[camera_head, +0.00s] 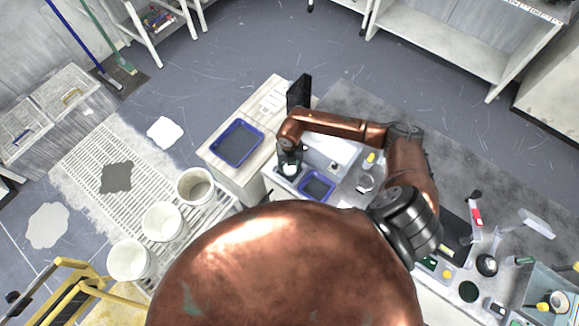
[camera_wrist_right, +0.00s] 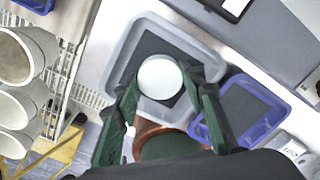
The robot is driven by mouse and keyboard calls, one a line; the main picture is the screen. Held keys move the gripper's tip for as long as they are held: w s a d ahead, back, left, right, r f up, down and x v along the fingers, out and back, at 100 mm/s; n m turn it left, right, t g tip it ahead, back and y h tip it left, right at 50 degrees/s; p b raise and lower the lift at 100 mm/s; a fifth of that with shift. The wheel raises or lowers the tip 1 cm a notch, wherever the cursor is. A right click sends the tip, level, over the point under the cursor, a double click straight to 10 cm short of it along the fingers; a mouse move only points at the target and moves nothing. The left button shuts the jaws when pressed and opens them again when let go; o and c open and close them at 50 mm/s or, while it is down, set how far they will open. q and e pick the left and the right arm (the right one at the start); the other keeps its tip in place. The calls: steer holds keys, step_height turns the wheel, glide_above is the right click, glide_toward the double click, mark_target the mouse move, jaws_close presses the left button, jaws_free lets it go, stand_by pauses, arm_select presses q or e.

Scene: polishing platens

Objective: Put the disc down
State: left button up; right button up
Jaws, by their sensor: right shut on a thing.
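In the right wrist view, a round white disc (camera_wrist_right: 160,77) sits between the fingertips of my right gripper (camera_wrist_right: 158,84), which is shut on it. The disc is above a light grey tray (camera_wrist_right: 117,70) with a dark pad (camera_wrist_right: 151,46) in it. Whether the disc touches the pad cannot be told. In the head view my right gripper (camera_head: 289,168) points down at the bench, and the arm hides most of the grey tray. My left gripper is not in view.
A blue tray (camera_head: 318,185) with a dark pad stands beside the grey tray. Another blue tray (camera_head: 237,143) is on the side table. White buckets (camera_head: 195,187) stand at the left on a slatted rack. Bottles and small tools crowd the bench at the right.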

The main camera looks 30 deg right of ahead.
mark_target(290, 168)
steer(key=o, duration=1.2)
step_height(290, 168, up, 12)
steer(key=shift+r, duration=0.1)
